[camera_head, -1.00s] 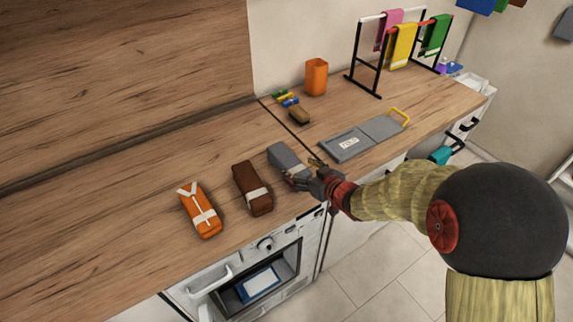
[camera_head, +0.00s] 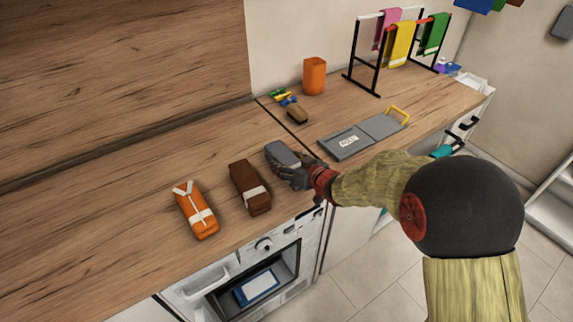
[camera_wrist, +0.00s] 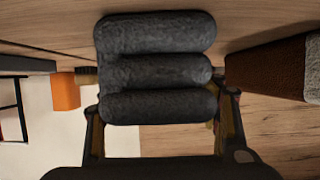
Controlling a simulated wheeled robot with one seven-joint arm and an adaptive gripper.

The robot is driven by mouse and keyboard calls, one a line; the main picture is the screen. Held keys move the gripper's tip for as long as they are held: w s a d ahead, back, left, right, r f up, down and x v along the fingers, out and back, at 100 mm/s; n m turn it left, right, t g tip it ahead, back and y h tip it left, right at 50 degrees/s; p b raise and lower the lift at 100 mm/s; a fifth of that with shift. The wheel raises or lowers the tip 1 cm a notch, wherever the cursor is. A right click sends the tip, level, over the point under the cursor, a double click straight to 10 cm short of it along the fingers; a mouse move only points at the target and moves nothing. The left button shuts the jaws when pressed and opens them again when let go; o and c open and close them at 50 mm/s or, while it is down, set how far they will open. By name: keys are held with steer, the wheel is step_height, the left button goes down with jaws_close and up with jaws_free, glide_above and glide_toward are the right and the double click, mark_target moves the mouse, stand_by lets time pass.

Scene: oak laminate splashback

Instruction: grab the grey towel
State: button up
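The grey towel (camera_head: 283,154), a folded bundle, lies on the wooden counter to the right of the brown towel. In the wrist view the grey towel (camera_wrist: 155,62) shows close up as three stacked dark rolls. My gripper (camera_head: 290,174) is at the towel's near end and hides part of it in the head view. In the wrist view my gripper's fingers (camera_wrist: 162,105) are wide apart, one at each side of the towel. The left finger is very close to it or touching; a narrow gap seems to show at the right finger.
The brown towel (camera_head: 246,190) lies close on the left, with an orange towel (camera_head: 194,207) beyond it. A grey folding board (camera_head: 350,141) lies to the right. An orange cup (camera_head: 314,77), a brush (camera_head: 297,114) and a towel rack (camera_head: 378,62) stand farther back.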

steer(key=c, duration=1)
steer(key=shift+c, duration=0.4)
